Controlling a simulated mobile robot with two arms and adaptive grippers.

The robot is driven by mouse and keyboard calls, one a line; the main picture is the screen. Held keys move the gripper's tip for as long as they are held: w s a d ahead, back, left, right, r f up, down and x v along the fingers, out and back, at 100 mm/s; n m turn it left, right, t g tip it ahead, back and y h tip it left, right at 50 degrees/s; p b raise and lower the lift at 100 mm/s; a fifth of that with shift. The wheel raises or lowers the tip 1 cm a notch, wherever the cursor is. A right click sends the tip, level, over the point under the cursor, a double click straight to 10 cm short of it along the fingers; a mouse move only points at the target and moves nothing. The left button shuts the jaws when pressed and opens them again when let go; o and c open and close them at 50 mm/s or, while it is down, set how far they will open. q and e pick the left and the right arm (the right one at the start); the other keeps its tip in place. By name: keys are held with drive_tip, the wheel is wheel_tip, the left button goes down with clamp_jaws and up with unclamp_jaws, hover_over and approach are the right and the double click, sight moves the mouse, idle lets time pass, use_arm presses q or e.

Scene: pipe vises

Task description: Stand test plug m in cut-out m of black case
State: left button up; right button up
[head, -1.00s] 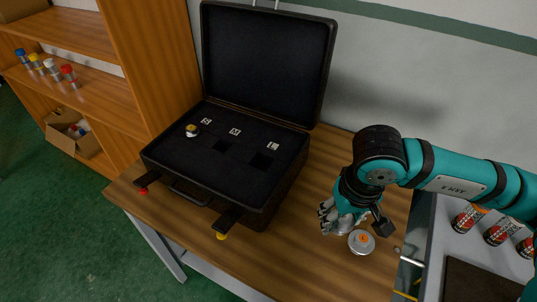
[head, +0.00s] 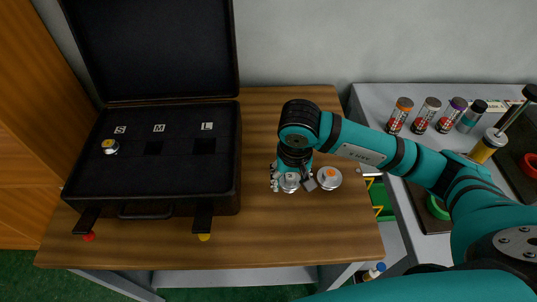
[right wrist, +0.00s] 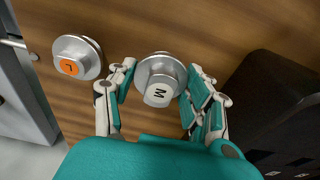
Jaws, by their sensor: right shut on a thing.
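My right gripper (head: 288,180) is over the wooden table, right of the black case. It is shut on test plug m (right wrist: 160,82), a silver plug with a white top marked M, its fingers on both sides. The plug looks upright on or just above the table; I cannot tell which. The black case (head: 150,200) is open on the table with its lid up. Its cut-out m (head: 154,148), under the M label, is dark and empty. Cut-out l (head: 204,146) is also empty. A plug (head: 110,147) stands at the S label. My left gripper is not in view.
A silver plug with an orange top marked L (head: 330,178) stands close beside my right gripper. It also shows in the right wrist view (right wrist: 77,57). The table between case and gripper is clear.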

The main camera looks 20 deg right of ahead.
drive_tip(key=w, duration=0.3)
drive_tip(key=w+p, duration=0.1)
drive_tip(key=shift+w+a, duration=0.25)
drive_tip(key=shift+w, duration=0.1)
drive_tip(key=w, duration=0.2)
drive_tip(key=shift+w+f+p, duration=0.2)
drive_tip(key=shift+w+p, duration=0.15)
drive_tip(key=shift+w, duration=0.05)
drive_tip(key=shift+w+f, duration=0.1)
drive_tip(key=shift+w, duration=0.55)
wheel_tip(320, 180, down, 3)
drive_tip(key=shift+f+p, duration=0.15)
drive_tip(key=shift+p, duration=0.8)
drive_tip(key=shift+f, duration=0.15)
drive_tip(key=shift+f+b, duration=0.25)
drive_tip(key=shift+b, duration=0.1)
drive_tip(key=o, duration=0.9)
drive_tip(key=shift+r, duration=0.1)
drive_tip(key=shift+o, duration=1.4)
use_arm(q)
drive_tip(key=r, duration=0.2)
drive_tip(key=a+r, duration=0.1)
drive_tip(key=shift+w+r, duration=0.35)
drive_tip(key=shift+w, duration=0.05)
use_arm(e)
drive_tip(key=shift+o, duration=0.2)
